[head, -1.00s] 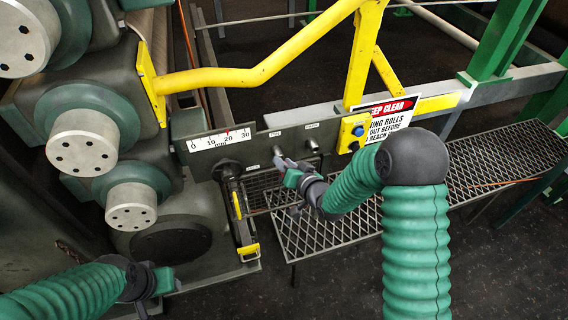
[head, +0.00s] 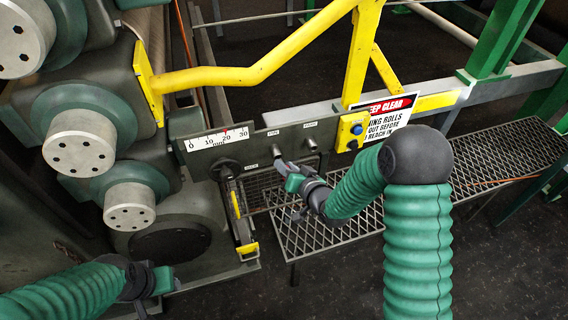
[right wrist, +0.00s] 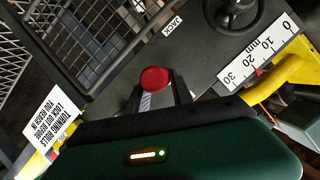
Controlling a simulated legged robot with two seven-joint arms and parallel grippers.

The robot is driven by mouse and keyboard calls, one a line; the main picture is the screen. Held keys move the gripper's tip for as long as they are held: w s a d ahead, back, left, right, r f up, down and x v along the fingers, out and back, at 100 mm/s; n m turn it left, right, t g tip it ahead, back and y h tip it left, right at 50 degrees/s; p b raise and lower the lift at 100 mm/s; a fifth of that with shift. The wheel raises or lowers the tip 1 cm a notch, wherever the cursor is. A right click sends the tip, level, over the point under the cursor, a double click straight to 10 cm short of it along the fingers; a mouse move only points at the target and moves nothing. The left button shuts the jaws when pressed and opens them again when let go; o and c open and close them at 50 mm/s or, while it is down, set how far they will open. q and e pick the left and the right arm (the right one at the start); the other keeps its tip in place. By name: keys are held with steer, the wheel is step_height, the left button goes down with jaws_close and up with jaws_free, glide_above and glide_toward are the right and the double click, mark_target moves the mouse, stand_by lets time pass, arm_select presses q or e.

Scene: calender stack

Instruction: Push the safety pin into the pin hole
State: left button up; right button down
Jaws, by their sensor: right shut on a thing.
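My right gripper (head: 283,169) is at the grey panel (head: 206,161), just below the left one of two short stubs (head: 277,150). In the right wrist view its two fingers (right wrist: 160,94) close around the safety pin, of which a round red head (right wrist: 154,79) shows. The pin's far end and the pin hole are not clearly seen, so I cannot tell how they meet. The other stub (head: 310,144) stands apart to the right. My left gripper (head: 151,284) hangs low at the left, away from the panel; its jaws are not clear.
A millimetre scale (head: 217,138) sits on the panel, left of the stubs. A yellow-tipped lever (head: 236,215) hangs below it. A yellow rail (head: 250,76) and a blue-button box (head: 352,131) are nearby. A mesh step (head: 320,236) lies below; rolls (head: 80,141) stand at left.

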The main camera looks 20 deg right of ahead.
steer(key=shift+a+r, duration=0.1)
steer(key=shift+a, duration=0.2)
stand_by(0.4)
stand_by(0.4)
steer(key=shift+w, duration=1)
stand_by(0.3)
steer(key=shift+s, duration=0.1)
steer(key=shift+s, duration=1.2)
steer(key=shift+d, duration=0.1)
